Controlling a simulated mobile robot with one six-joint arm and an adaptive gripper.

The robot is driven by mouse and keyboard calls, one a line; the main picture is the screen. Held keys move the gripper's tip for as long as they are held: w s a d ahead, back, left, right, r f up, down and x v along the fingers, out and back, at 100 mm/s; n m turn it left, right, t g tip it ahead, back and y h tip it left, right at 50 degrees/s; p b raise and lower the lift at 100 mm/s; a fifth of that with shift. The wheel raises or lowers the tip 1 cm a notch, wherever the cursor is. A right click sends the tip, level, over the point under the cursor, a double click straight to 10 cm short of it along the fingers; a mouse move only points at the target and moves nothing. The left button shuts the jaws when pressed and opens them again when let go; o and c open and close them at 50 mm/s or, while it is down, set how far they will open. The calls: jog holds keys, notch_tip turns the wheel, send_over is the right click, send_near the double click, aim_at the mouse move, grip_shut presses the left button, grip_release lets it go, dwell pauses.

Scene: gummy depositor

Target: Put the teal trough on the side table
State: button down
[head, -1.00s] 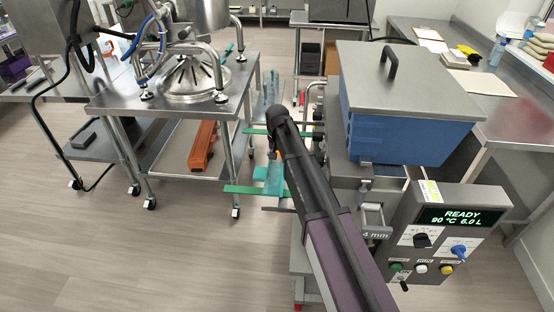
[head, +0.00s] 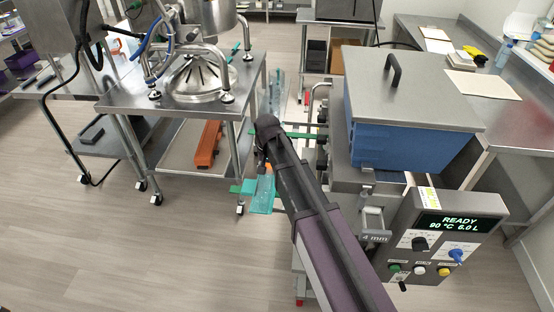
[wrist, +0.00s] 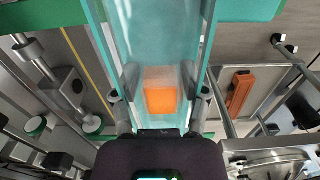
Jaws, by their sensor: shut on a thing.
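The teal trough (wrist: 160,35) is a long translucent channel with raised side walls. In the wrist view it runs from the top edge down between the fingers of my gripper (wrist: 161,88), which is shut on it. An orange block or patch (wrist: 160,97) shows at its near end, between the fingertips. In the head view the trough (head: 262,194) hangs above the floor, left of my arm and the machine; my arm hides part of it. A steel table (head: 115,98) stands to the left, apart from the trough; I cannot tell whether it is the side table.
A blue-sided machine (head: 410,135) with a lidded steel top and control panel (head: 440,225) stands close right of my arm. Green-ended bars (head: 300,135) cross near the trough. An orange-brown bar (head: 207,143) lies on the left table's lower shelf. Floor (head: 120,250) is clear front left.

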aim_at(259, 180)
jog(key=s, duration=0.1)
jog(key=s+a, duration=0.1)
jog(key=s, duration=0.1)
jog(key=s+a, duration=0.1)
jog(key=s, duration=0.1)
jog(key=shift+r, duration=0.25)
jog(key=shift+s, duration=0.1)
jog(key=shift+a, duration=0.2)
dwell(0.8)
